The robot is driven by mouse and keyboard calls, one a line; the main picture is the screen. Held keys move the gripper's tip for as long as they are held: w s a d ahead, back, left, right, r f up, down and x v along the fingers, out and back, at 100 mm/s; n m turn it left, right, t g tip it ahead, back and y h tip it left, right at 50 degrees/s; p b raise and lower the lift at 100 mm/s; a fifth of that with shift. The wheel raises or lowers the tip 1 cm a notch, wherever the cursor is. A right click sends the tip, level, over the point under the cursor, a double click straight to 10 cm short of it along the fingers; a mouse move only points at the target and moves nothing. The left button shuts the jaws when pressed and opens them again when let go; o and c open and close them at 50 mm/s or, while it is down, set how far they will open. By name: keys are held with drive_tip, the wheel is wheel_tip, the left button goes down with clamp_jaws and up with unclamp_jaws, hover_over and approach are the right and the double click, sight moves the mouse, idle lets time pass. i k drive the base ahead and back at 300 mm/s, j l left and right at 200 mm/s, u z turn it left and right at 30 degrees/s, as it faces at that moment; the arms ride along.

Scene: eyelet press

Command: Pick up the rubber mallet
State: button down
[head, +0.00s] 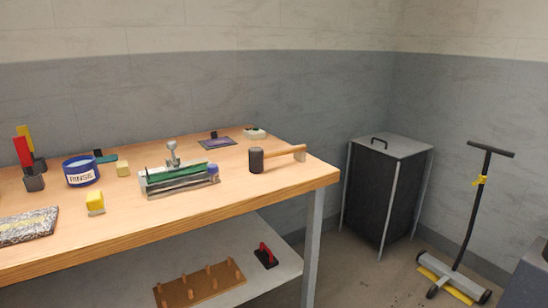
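The rubber mallet (257,160) lies on the right part of the wooden workbench. It has a dark cylindrical head at the left end and a light wooden handle (286,150) reaching to the right. The far end of the handle is near the bench's right edge, over a small pale block (300,156). Nothing covers the mallet. My gripper is not in the head view.
The bench (235,202) also holds a green-and-metal press fixture (178,180) left of the mallet, a blue RINSE tub (81,172) and yellow blocks. A lower shelf holds a pegged board (200,287). A dark bin (387,195) and wheeled sweeper (470,225) stand right.

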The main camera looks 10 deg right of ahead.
sight(256, 156)
drive_tip(key=i+j+z, duration=0.1)
drive_tip(key=i+z, duration=0.3)
drive_tip(key=i+j+z, duration=0.2)
drive_tip(key=z, duration=0.15)
drive_tip(key=i+j+z, duration=0.4)
drive_tip(key=l, duration=0.1)
